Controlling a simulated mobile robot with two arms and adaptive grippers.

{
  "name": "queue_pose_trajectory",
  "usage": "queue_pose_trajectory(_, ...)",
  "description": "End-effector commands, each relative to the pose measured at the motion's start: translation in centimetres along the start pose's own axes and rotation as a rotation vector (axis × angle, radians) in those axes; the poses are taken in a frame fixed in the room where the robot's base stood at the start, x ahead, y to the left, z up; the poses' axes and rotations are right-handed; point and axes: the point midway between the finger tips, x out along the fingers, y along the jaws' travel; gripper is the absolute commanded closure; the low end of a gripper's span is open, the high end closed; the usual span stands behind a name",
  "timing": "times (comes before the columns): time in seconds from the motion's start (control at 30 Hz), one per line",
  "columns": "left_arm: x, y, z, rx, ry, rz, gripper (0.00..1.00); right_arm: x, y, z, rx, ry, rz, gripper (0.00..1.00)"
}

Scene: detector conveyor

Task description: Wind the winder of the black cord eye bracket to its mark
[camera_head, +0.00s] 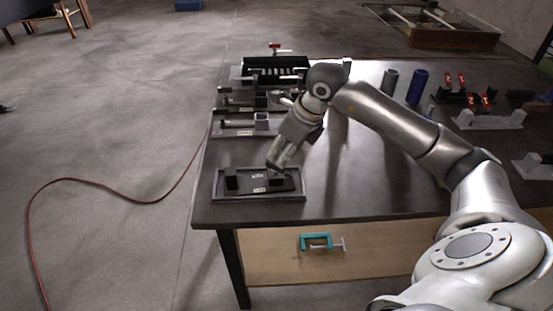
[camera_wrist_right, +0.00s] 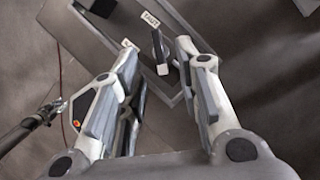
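The black cord eye bracket (camera_head: 232,183) lies in a grey-rimmed tray (camera_head: 215,196) at the table's near left corner. It has an upright black block at each end and small pale labels between. My right gripper (camera_head: 274,168) is low over its right end, pointing down. In the right wrist view, the fingers (camera_wrist_right: 156,46) are apart, on either side of a small dark lever with a pale end (camera_wrist_right: 162,69), which looks like the winder. I cannot tell if a finger touches it. A pale label (camera_wrist_right: 150,19) lies just beyond it.
Other grey fixtures (camera_head: 245,124) stand farther back on the table's left side. Blue (camera_head: 417,87) and grey (camera_head: 390,80) cylinders and red-topped parts (camera_head: 485,101) stand on the right. A teal clamp (camera_head: 318,242) is below the front edge. A red cord (camera_head: 110,192) lies on the floor.

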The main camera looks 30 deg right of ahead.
Motion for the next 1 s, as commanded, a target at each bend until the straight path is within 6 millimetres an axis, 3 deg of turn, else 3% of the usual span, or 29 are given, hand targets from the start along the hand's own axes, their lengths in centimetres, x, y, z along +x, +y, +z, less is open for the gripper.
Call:
queue_pose_trajectory(0.1,-0.4,0.0,0.0,0.000,-0.001,0.000,0.69,2.1,0.1,0.0,0.000,0.003,0.004,0.69)
queue_pose_trajectory(0.3,-0.6,0.0,0.0,0.000,-0.001,0.000,0.69,4.3,0.1,0.0,0.000,0.000,0.002,0.69)
queue_pose_trajectory(0.67,-0.6,0.0,0.0,0.000,-0.001,0.000,0.69,4.8,0.0,0.0,-0.001,-0.001,0.001,0.69)
queue_pose_trajectory(0.9,-0.6,0.0,0.0,0.000,-0.001,0.000,0.69,4.8,0.0,0.0,-0.001,-0.001,0.001,1.00)
queue_pose_trajectory(1.0,-0.6,0.0,0.0,0.000,-0.001,0.000,0.69,4.8,0.0,0.0,-0.001,-0.001,0.001,1.00)
